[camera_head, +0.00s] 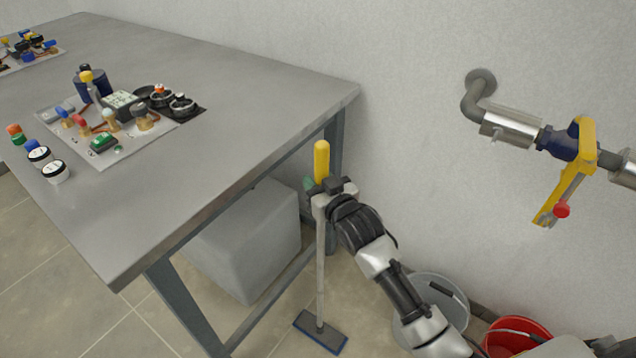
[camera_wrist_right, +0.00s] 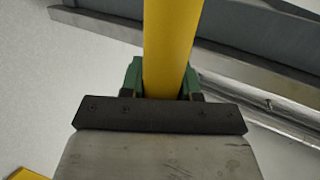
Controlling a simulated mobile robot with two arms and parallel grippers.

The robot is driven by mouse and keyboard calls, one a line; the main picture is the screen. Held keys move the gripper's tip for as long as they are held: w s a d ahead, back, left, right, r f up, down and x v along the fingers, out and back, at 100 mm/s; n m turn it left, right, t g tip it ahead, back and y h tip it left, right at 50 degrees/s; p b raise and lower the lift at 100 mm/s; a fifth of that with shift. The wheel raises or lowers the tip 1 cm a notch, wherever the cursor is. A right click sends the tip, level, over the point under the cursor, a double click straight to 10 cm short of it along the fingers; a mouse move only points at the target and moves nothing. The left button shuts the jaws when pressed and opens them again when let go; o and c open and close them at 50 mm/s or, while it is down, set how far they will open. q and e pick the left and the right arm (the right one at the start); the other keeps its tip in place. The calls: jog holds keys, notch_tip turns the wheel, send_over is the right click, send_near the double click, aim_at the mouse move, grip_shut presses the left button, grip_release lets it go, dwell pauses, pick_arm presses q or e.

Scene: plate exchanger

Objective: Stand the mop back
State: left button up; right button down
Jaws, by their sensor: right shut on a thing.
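The mop has a yellow handle top (camera_head: 321,161), a grey pole (camera_head: 320,260) and a flat blue-edged head (camera_head: 320,332). It stands upright beside the table's right end, its head at the floor; whether the head bears on the floor I cannot tell. My right gripper (camera_head: 320,187) is shut around the yellow part of the handle. In the right wrist view the yellow handle (camera_wrist_right: 171,45) passes between the green fingers of my right gripper (camera_wrist_right: 163,80). My left gripper is not in view.
The grey table (camera_head: 215,95) bears boards with several small parts. A grey box (camera_head: 245,240) sits under it. A grey bucket (camera_head: 430,300) and a red bucket (camera_head: 515,335) stand by the wall at the right. A pipe with a yellow-handled valve (camera_head: 575,165) juts from the wall.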

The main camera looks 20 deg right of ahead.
dwell(0.3)
jog(key=c, duration=1.2)
grip_release()
jog(key=shift+f, duration=0.15)
jog(key=o, duration=0.4)
